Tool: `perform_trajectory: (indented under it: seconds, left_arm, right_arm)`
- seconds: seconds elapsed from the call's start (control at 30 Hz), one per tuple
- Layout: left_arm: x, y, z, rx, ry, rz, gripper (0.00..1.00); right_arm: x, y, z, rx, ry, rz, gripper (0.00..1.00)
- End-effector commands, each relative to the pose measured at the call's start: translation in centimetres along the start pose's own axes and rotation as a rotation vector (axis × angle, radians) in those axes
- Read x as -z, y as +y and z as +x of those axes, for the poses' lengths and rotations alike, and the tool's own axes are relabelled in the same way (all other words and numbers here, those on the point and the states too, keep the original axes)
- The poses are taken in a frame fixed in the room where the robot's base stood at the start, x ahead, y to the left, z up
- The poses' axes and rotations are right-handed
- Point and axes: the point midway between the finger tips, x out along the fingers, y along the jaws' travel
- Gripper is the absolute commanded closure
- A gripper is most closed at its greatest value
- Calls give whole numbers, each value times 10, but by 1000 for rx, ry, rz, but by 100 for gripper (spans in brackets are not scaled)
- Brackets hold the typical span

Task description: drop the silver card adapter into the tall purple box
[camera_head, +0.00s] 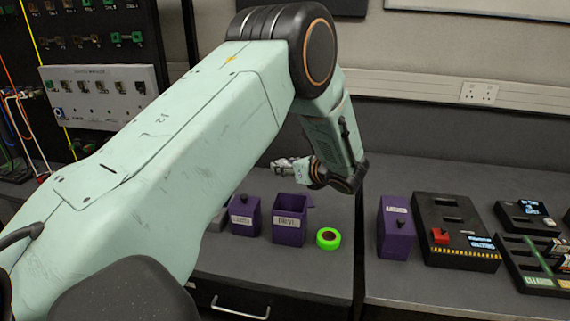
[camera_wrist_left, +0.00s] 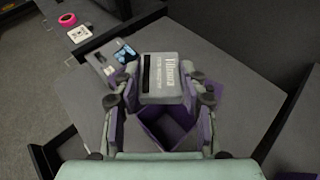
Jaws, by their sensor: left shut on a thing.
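The adapter is apart from the box. My right gripper is not in view.
A lidded purple box (camera_head: 244,221) stands left of the open one, and another (camera_head: 395,236) stands to the right. A green tape roll (camera_head: 328,239) lies close beside the open box. A black device (camera_head: 455,245) with a red part sits farther right.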

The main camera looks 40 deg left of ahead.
Motion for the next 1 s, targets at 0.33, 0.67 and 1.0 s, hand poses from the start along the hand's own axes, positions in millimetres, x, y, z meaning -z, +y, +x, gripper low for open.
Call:
perform_trajectory:
  seconds: [0.33,0.67,1.0]
  left_arm:
    - [38,0,17,-2,0,-1,89]
    - [49,0,24,-2,-1,-3,89]
    - [48,1,24,-3,0,-3,42]
  right_arm:
    - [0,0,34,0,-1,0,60]
    - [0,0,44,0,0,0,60]
    - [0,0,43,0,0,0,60]
